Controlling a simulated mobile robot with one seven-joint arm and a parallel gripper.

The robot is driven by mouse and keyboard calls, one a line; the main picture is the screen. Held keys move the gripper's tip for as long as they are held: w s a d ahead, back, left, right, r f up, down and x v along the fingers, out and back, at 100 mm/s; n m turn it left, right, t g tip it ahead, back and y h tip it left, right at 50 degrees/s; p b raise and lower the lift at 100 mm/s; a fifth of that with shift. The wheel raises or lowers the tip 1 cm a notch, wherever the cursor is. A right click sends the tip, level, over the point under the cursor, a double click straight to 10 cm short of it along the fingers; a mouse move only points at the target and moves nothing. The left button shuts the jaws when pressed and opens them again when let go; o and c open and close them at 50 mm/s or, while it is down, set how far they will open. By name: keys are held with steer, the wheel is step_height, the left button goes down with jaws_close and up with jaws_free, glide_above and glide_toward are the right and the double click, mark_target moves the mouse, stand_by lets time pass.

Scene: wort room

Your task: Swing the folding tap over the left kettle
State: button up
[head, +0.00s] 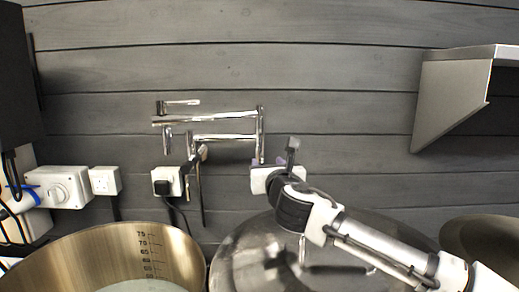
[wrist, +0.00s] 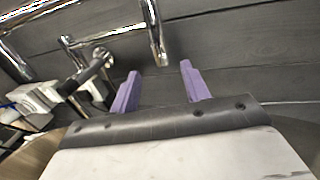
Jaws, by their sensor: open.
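The chrome folding tap (head: 215,118) is mounted on the grey plank wall, its arms folded one above the other. Its joint and vertical tube stand at the right end, just above my gripper (head: 267,162). In the wrist view, my gripper (wrist: 159,69) has its two purple fingers apart, and the lower end of the tap's chrome tube (wrist: 154,30) shows between and beyond their tips. I cannot tell whether they touch. The left kettle (head: 172,242) is an open, brassy pot with volume marks, at the lower left of the head view, left of my gripper.
A second kettle with a shiny lid (head: 240,255) stands below my arm. Sockets and a plug (head: 162,187) with cables are on the wall under the tap. A metal shelf (head: 450,95) juts out at upper right. Another round vessel (head: 480,240) is at lower right.

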mark_target(261, 154)
steer(key=w+p, duration=0.1)
steer(key=w, duration=0.2)
steer(key=w+a+p, duration=0.1)
steer(key=w, duration=0.3)
steer(key=w+a+p, duration=0.1)
steer(key=w, duration=0.2)
steer(key=shift+w, duration=0.2)
jaws_close()
